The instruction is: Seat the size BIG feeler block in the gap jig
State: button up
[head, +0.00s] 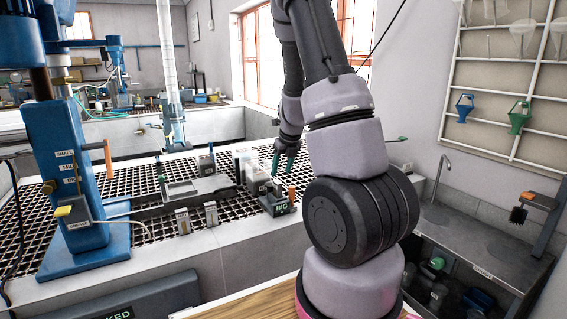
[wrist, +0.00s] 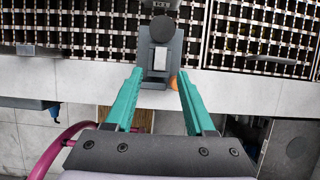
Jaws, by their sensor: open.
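My gripper (head: 286,157) has teal fingers and is above the grated bench in the head view. In the wrist view my gripper (wrist: 160,73) is open, with nothing between its fingers. Below it is a dark holder (head: 276,207) with a green BIG label and an orange upright part (head: 291,194). In the wrist view the dark holder (wrist: 147,60) has a pale rectangular block face (wrist: 160,63) in its middle, in line with the finger gap. I cannot tell for sure whether this holder is the gap jig or whether the pale face is the BIG feeler block.
A grey tray (head: 197,188) and pale boxes (head: 245,160) stand behind. A sink (head: 480,240) is at right.

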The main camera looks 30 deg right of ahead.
jog(key=s+a+r+n+y, duration=0.1)
jog(key=s+a+r+n, duration=0.25)
jog(key=r+n, duration=0.2)
jog(key=s+a+r+n+t+y, duration=0.1)
jog(key=s+a+r+n, duration=0.1)
jog(key=a+r+n, duration=0.35)
jog(key=s+a+r+n+y, duration=0.1)
jog(key=s+a+r+n, duration=0.15)
jog(key=r, duration=0.55)
jog(key=s+a+r+n, duration=0.2)
jog(key=s+r+n, duration=0.2)
jog(key=s+n, duration=0.4)
jog(key=s+a+r+n+t+h, duration=0.1)
jog(key=s+a+r+n, duration=0.1)
jog(key=s+r+n, duration=0.2)
jog(key=s+n, duration=0.3)
jog(key=n, duration=0.3)
jog(key=shift+s+t, duration=0.3)
jog(key=shift+s, duration=0.1)
jog(key=shift+r, duration=0.1)
